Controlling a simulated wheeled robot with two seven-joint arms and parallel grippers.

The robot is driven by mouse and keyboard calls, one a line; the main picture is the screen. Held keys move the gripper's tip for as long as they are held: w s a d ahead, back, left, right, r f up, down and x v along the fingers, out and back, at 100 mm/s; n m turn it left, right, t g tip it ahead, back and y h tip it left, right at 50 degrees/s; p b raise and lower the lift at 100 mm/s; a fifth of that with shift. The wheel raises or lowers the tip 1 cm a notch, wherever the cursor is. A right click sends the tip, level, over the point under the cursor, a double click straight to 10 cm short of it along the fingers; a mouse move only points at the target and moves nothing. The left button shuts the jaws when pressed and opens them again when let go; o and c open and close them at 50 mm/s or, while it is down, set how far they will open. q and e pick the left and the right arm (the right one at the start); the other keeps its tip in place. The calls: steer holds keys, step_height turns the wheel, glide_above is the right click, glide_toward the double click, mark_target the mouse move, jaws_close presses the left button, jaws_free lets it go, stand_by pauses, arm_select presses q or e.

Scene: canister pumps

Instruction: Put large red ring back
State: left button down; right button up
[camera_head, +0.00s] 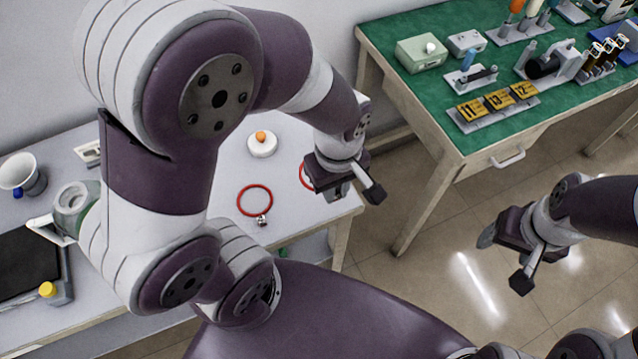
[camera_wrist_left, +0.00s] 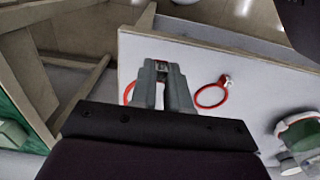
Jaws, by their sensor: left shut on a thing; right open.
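My left gripper (camera_head: 338,190) is over the right end of the white table (camera_head: 225,160) in the head view. In the left wrist view its two grey fingers (camera_wrist_left: 161,70) are shut on a red ring, taken to be the large one. Part of this red ring (camera_head: 304,177) shows left of the gripper in the head view; its curve (camera_wrist_left: 128,93) shows beside a finger in the wrist view. The rest is hidden. Another red ring (camera_head: 241,208) with a metal clamp lies on the table to the left. My right gripper (camera_head: 490,236) is open and empty above the floor.
A white round piece with an orange top (camera_head: 262,145) stands behind the rings. A funnel-shaped white cup (camera_head: 18,172) and a dark-topped device (camera_head: 25,265) are at far left. A green-topped workbench (camera_head: 400,90) with several fixtures stands at upper right, across a floor gap.

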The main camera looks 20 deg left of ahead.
arm_select(q)
steer(key=w+a+f, duration=0.1)
steer(key=a+f, duration=0.1)
steer(key=w+a+f, duration=0.1)
steer(key=a, duration=0.1)
steer(key=shift+w+f, duration=0.1)
steer(key=shift+w, duration=0.2)
steer(key=f, duration=0.1)
steer(key=f+b, duration=0.1)
steer(key=f, duration=0.2)
steer(key=shift+a, duration=0.25)
steer(key=shift+f, duration=0.1)
steer(key=c, duration=1.1)
jaws_free()
